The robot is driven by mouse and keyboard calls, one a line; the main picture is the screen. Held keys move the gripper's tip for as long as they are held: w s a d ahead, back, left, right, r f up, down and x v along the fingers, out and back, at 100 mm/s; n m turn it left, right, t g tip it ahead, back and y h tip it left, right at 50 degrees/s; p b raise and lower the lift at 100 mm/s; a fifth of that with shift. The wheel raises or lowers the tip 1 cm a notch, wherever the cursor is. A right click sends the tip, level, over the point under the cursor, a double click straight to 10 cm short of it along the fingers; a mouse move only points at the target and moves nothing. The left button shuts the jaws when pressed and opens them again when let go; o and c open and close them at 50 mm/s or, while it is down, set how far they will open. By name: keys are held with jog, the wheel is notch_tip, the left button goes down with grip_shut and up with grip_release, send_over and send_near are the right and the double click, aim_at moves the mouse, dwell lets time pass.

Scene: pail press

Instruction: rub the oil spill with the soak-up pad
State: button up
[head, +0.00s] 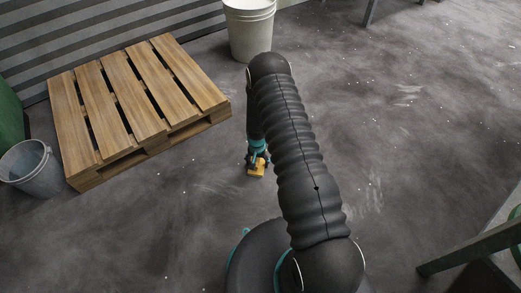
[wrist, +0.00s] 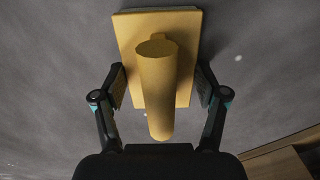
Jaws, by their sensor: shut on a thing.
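The soak-up pad (wrist: 125,35) is a yellow rectangular block with a thick round handle (wrist: 158,90) pointing towards the wrist camera. My gripper (wrist: 160,84) is shut on the pad, with one finger on each side of the handle. In the head view the yellow pad (head: 257,173) shows small below my gripper (head: 257,163), low over or on the floor; I cannot tell whether it touches. I cannot make out a distinct oil spill in either view; part of the floor is hidden behind my arm.
A wooden pallet (head: 140,100) lies on the floor to the left of my gripper. A white bucket (head: 250,32) stands at the back and a grey pail (head: 30,167) at the far left. The grey floor on the right is mostly clear.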

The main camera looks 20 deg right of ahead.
jog(key=shift+w+d, duration=0.15)
jog(key=shift+d, duration=0.3)
jog(key=shift+w+d+r, duration=0.15)
jog(key=shift+d+r, duration=0.05)
jog(key=shift+r, duration=0.05)
jog(key=shift+r+p, duration=1.65)
jog(key=shift+r, duration=2.2)
jog(key=shift+a+f, duration=0.1)
jog(key=shift+f, duration=0.05)
